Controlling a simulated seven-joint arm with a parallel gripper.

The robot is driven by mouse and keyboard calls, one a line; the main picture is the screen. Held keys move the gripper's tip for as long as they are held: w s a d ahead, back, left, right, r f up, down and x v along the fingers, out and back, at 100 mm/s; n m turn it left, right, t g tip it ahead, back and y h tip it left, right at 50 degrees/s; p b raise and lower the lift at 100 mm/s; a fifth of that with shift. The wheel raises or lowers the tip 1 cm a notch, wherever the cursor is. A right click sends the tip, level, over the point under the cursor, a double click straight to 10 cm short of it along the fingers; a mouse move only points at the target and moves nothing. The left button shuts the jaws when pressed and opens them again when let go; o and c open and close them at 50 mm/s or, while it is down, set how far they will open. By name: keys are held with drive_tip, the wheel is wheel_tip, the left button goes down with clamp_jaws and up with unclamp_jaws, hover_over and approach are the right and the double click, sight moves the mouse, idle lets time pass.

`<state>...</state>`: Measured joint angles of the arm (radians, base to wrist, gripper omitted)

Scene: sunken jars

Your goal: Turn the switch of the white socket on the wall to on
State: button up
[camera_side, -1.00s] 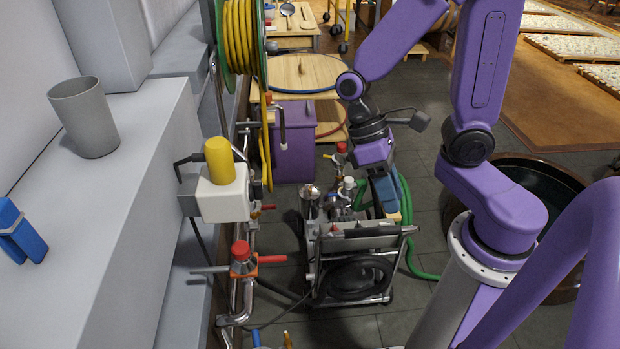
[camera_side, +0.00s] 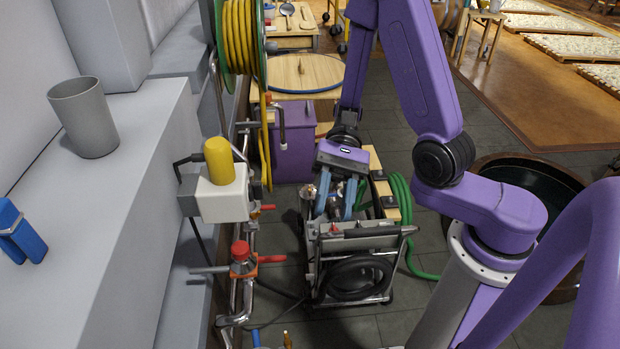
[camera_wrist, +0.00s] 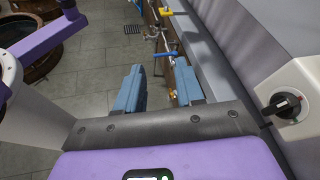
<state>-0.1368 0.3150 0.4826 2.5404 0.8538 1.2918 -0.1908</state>
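In the wrist view, a white socket (camera_wrist: 288,100) is on the wall at the right edge, partly cut off. It has a black rotary switch with small red and green marks beside it. In the side view, a white box (camera_side: 222,196) with a yellow cylinder on top juts from the wall; I cannot tell whether it is the same one. My gripper (camera_side: 336,196) is above the black-and-grey cart, apart from the wall. Its blue fingers stand apart and empty; they also show in the wrist view (camera_wrist: 160,88), left of the switch and not touching it.
Pipes with a red-handled valve (camera_side: 240,256) run along the wall. A yellow hose reel (camera_side: 240,40) hangs behind. The cart (camera_side: 352,270) stands below my gripper, with a green hose (camera_side: 402,200) beside it. A grey cup (camera_side: 84,117) and blue clip (camera_side: 20,235) are on the ledge.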

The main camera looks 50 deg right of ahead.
sight(256, 191)
drive_tip(key=w+d+f+m+t+y, duration=0.15)
drive_tip(key=w+m+t, duration=0.25)
drive_tip(key=m+t, duration=0.4)
drive_tip(key=w+d+m+t+y, duration=0.1)
drive_tip(key=w+m+t+y, duration=0.1)
drive_tip(key=w+m+t, duration=0.4)
drive_tip(key=shift+w+a+r+m+t, duration=0.1)
drive_tip(key=shift+w+a+m+t, duration=0.2)
drive_tip(key=shift+a, duration=0.65)
drive_tip(key=shift+w+a+f+m+t, duration=0.15)
drive_tip(key=shift+a+t, duration=0.2)
drive_tip(key=shift+a, duration=0.55)
drive_tip(key=shift+w+a+r+m+t, duration=0.15)
drive_tip(key=shift+w+a+m+t, duration=0.15)
drive_tip(key=shift+a, duration=0.65)
drive_tip(key=shift+a, duration=0.1)
drive_tip(key=shift+w+a, duration=0.1)
drive_tip(key=shift+a, duration=0.3)
